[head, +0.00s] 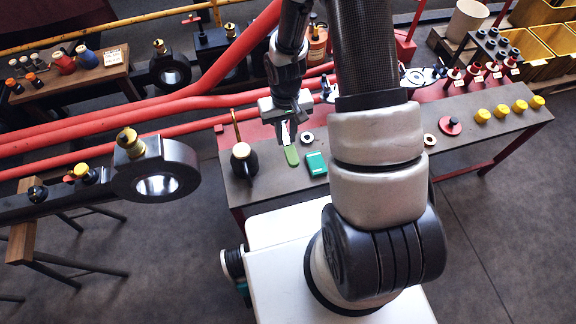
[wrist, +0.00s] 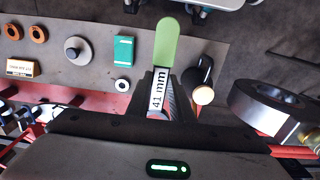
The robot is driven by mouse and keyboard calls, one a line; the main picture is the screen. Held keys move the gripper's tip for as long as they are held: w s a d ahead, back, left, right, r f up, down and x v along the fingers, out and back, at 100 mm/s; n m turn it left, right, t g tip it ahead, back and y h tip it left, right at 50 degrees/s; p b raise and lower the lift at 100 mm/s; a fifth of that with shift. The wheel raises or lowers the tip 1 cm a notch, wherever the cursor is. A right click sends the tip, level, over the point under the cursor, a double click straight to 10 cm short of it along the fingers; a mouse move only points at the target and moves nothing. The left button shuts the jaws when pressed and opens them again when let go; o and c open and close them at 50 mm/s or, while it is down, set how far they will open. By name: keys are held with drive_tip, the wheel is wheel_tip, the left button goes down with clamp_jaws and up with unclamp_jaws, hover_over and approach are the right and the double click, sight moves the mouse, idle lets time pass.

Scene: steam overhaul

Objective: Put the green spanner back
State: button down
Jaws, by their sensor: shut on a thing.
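The green spanner (head: 292,156) hangs below my gripper (head: 287,128) over the near left part of the workbench in the head view. In the wrist view the spanner (wrist: 166,42) shows a rounded green end and a white label reading "41 mm". My gripper (wrist: 160,100) is shut on the spanner by its labelled part. The spanner's far end is hidden between the jaws. I cannot tell how high it is above the bench, or see a marked place for it.
The dark workbench (head: 270,182) carries a black oil can (head: 243,162) left of the spanner and a teal box (head: 316,163) to its right. Yellow knobs (head: 501,111) line the right end. Red pipes (head: 130,122) run behind. A black rod with a ring end (head: 157,185) juts in at left.

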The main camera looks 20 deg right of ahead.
drive_tip(key=b, duration=1.2)
hover_over(286, 166)
wheel_tip(286, 166, down, 12)
drive_tip(key=r, duration=0.1)
drive_tip(key=shift+f+b, duration=1.4)
drive_tip(key=shift+f, duration=3.85)
drive_tip(key=shift+f, duration=0.1)
drive_tip(key=shift+f, duration=0.15)
drive_tip(key=c, duration=1.6)
unclamp_jaws()
drive_tip(key=shift+o, duration=0.2)
